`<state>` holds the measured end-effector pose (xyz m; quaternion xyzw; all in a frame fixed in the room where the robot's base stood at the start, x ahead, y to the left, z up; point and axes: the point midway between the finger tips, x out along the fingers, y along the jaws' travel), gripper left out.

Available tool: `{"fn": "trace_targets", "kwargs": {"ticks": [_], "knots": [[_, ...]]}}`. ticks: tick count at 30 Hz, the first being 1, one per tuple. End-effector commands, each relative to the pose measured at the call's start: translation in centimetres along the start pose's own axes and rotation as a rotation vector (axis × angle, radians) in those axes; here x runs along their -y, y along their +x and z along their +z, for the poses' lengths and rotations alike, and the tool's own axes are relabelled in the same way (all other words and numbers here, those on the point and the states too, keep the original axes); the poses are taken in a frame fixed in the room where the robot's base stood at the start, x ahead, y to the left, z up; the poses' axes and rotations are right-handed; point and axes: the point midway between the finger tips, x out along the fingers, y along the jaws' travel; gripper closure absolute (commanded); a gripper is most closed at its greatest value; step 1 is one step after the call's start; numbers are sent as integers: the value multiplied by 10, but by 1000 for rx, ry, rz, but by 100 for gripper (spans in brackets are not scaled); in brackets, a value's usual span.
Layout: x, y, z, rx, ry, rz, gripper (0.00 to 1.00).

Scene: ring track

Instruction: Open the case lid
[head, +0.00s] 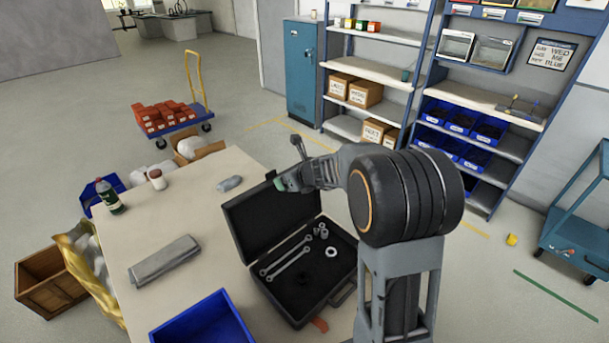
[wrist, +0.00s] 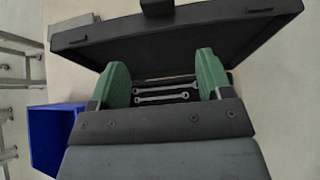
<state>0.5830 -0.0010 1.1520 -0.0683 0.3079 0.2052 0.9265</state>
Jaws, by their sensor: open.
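The black tool case (head: 300,285) stands on the table with its lid (head: 262,215) raised, leaning back toward the far left. Inside its dark tray lie two wrenches (head: 286,258) and several small metal parts (head: 322,233). My gripper (head: 287,182) is above the lid's upper edge, at its right end in the head view. In the wrist view the two green fingertips of my gripper (wrist: 164,80) are apart with nothing between them. The lid (wrist: 180,38) spans the top of that view, and the wrenches (wrist: 166,93) show beyond the fingers.
A blue bin (head: 205,322) is at the table's near edge. Shelves stand behind.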

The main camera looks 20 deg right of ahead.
Motion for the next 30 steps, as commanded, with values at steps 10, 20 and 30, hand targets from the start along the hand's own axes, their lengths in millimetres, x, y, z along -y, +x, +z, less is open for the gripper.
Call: {"fn": "trace_targets", "kwargs": {"ticks": [10,20,30], "knots": [[1,-71,1,4,-1,-3,28],[1,-102,0,1,-1,-2,28],[0,-104,0,0,1,-1,28]]}}
